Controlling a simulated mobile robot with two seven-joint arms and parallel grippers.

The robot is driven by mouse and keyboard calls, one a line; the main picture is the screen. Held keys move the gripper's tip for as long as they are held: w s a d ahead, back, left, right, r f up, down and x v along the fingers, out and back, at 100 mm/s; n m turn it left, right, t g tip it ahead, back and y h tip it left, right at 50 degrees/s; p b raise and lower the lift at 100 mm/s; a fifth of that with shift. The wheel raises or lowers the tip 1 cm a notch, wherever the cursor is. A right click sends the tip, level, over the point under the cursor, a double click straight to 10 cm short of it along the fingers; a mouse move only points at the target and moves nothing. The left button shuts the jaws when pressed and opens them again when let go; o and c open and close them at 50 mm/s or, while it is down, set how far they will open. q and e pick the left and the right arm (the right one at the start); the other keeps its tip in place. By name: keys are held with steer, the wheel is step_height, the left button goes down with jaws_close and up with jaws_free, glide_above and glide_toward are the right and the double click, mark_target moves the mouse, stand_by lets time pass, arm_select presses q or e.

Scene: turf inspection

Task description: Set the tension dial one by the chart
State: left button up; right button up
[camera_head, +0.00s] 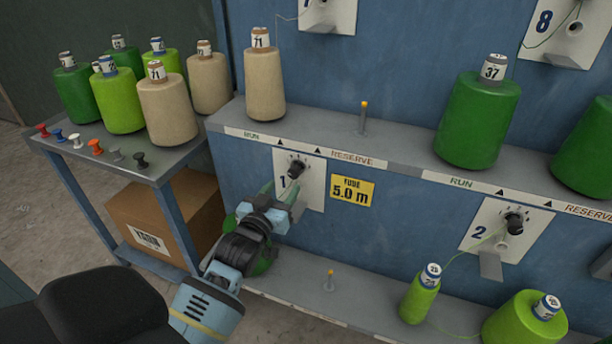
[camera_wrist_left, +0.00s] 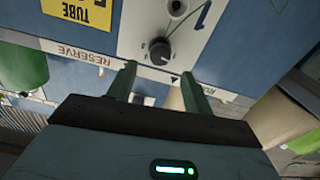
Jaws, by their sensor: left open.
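Tension dial one is a dark round knob (camera_head: 297,170) on a white plate marked 1 (camera_head: 313,190), on the blue panel below the shelf. The knob also shows in the left wrist view (camera_wrist_left: 160,49), where the picture is turned over. My left gripper (camera_head: 282,192) is just below and left of the knob. Its two green fingers stand apart and empty (camera_wrist_left: 158,82), with the knob beyond the gap between them; I see no contact. The knob's exact setting is too small to read. I cannot make out a chart. My right gripper is not in view.
A yellow sign reading 5.0 m (camera_head: 353,191) is right of the plate. A beige cone (camera_head: 264,85) stands on the shelf above. Dial two (camera_head: 514,223) is farther right. A side table (camera_head: 150,170) holds several cones and coloured pegs, with a cardboard box (camera_head: 165,220) below.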

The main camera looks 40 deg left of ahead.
mark_target(292, 175)
arm_select(q)
steer(key=shift+b+x, duration=0.4)
steer(key=shift+x, duration=3.45)
steer(key=c, duration=1)
